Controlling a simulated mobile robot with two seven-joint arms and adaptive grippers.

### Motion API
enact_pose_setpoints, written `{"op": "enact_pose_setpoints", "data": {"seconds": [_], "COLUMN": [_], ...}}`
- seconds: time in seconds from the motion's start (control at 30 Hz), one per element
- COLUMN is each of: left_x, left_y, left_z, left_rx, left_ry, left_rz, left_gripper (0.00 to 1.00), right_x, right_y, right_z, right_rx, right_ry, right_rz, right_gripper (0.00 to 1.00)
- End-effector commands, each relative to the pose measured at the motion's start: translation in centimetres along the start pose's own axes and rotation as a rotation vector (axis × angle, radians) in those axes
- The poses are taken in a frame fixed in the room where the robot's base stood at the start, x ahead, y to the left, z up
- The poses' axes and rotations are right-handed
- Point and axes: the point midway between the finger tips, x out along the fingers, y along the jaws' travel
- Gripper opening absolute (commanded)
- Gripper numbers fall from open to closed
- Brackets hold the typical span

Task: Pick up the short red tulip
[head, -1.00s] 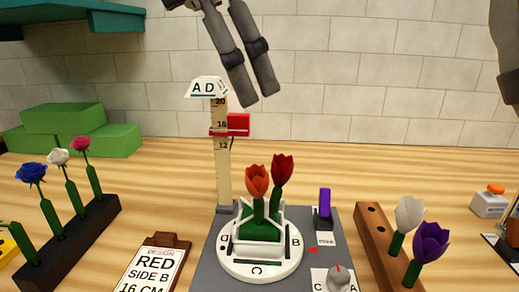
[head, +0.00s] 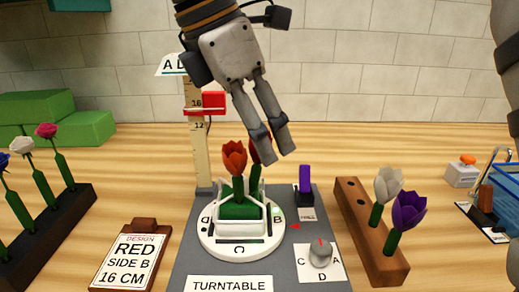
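An orange-red tulip (head: 235,158) stands upright in the white holder on the round turntable (head: 214,246). A dark red tulip (head: 255,152) stands just behind and to its right, with its head largely hidden by my gripper. I cannot tell from here which of the two is shorter.
A measuring post (head: 198,150) with a red slider stands behind the turntable. A wooden rack (head: 350,205) with white and purple flowers is at the right; a dark rack (head: 60,232) with several flowers is at the left. A clipboard (head: 133,257) reads RED, SIDE B, 16 CM.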

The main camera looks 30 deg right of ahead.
Motion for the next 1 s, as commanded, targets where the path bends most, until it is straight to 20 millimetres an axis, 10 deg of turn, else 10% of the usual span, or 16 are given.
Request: {"op": "enact_pose_setpoints", "data": {"seconds": [0.13,0.57,1.0], "left_x": [0.0,-0.1,-1.4], "left_y": [0.0,0.0,0.1], "left_z": [0.0,-0.1,-1.1], "left_rx": [0.000,0.000,0.000], "left_ry": [0.000,0.004,0.049], "left_rz": [0.000,0.000,0.002], "left_gripper": [0.40,0.40,0.40], "right_x": [0.0,-0.5,-6.6], "right_y": [0.0,0.0,-1.6], "right_z": [0.0,0.3,3.6], "right_rx": [0.000,0.003,0.001], "right_ry": [0.000,0.001,-0.001], "right_rz": [0.000,0.002,0.008], "right_gripper": [0.18,0.18,0.18]}}
